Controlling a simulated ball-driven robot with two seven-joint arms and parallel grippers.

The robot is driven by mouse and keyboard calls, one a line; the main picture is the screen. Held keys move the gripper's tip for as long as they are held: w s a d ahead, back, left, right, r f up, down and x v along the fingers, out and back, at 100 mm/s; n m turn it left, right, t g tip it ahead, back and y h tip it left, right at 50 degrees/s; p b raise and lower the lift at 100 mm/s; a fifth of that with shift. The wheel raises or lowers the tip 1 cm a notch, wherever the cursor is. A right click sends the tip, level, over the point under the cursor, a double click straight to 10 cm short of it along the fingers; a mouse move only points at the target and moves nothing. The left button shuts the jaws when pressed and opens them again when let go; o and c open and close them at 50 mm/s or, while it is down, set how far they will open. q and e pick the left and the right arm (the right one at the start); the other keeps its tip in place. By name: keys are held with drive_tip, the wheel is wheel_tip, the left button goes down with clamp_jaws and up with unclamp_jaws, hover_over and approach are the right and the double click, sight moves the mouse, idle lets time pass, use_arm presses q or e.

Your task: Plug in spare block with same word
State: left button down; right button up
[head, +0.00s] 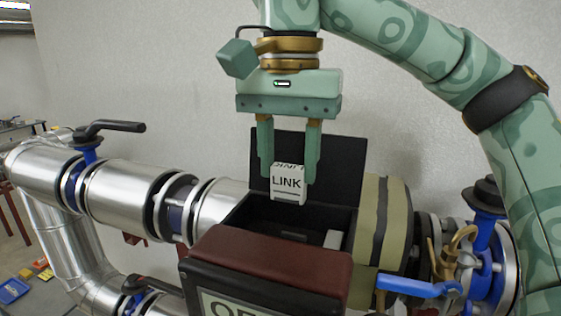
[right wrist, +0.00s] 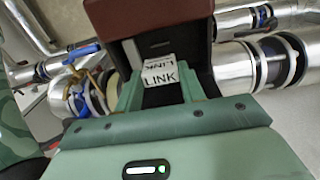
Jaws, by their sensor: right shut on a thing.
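A white block marked LINK (head: 287,184) is held upright between the fingers of my right gripper (head: 288,180). The same block (right wrist: 159,72) shows in the right wrist view, with LINK on its top and side, between the fingertips (right wrist: 160,85). It is in front of the raised black lid and above the open black box (head: 270,217). A light grey piece (head: 333,239) sits inside the box at its right side. The box's near side has a dark red top edge (head: 270,262) and a partly cut-off label. My left gripper is not in view.
Silver pipes (head: 120,180) run left of the box. A black-handled valve (head: 108,128) is at upper left. A blue lever (head: 418,287) and a brass fitting (head: 455,250) stand close at the right. Coloured items (head: 15,290) lie on the floor at far left.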

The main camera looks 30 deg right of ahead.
sight(292, 188)
drive_tip(key=f, duration=0.1)
drive_tip(key=d+f, duration=0.1)
drive_tip(key=f, duration=0.1)
drive_tip(key=w+f, duration=0.1)
drive_tip(key=f, duration=0.1)
drive_tip(key=shift+d, duration=0.15)
drive_tip(key=shift+f+b, duration=0.6)
drive_tip(key=shift+f, duration=1.2)
drive_tip(key=o, duration=1.1)
drive_tip(key=shift+c, duration=0.2)
wheel_tip(292, 188, up, 16)
drive_tip(key=p, duration=0.1)
drive_tip(key=shift+r, duration=0.2)
